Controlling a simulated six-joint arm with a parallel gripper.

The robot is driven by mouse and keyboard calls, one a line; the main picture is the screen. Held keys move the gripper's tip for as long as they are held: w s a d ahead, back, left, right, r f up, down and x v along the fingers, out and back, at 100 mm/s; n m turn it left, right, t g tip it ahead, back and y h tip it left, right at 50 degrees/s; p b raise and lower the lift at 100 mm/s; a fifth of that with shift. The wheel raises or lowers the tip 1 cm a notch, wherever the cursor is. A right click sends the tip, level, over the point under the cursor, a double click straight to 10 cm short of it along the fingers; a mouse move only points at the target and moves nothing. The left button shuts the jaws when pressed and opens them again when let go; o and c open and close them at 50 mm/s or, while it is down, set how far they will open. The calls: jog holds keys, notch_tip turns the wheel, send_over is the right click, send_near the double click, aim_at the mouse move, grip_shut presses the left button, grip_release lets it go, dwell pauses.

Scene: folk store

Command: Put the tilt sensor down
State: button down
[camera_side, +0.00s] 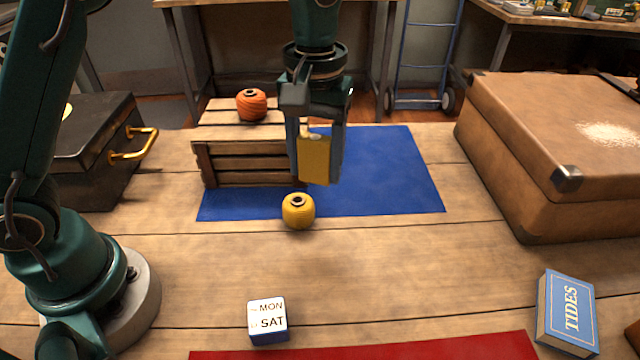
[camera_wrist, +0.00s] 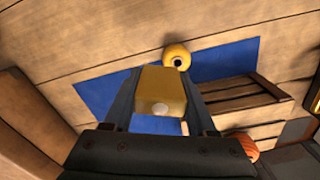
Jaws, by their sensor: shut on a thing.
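The tilt sensor seems to be the yellow block (camera_side: 314,158) with a pale knob on it. My gripper (camera_side: 318,165) is shut on it and holds it upright above the blue mat (camera_side: 393,165). In the wrist view the yellow block (camera_wrist: 160,88) sits between my two fingers (camera_wrist: 160,95), its pale round spot facing the camera. The block's underside appears clear of the mat, with nothing visible touching it from below.
A brown case (camera_side: 545,150) is at right. The mat's right part is clear.

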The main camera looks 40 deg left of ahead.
jog(key=s+d+m, duration=0.5)
jog(key=s+d, duration=0.1)
jog(key=d, duration=0.2)
send_over(366, 353)
notch_tip(366, 353, down, 6)
jog(key=shift+a+f, duration=0.15)
jog(key=shift+f, duration=2.1)
jog(key=shift+c, duration=1)
grip_release()
jog(key=shift+f, duration=0.15)
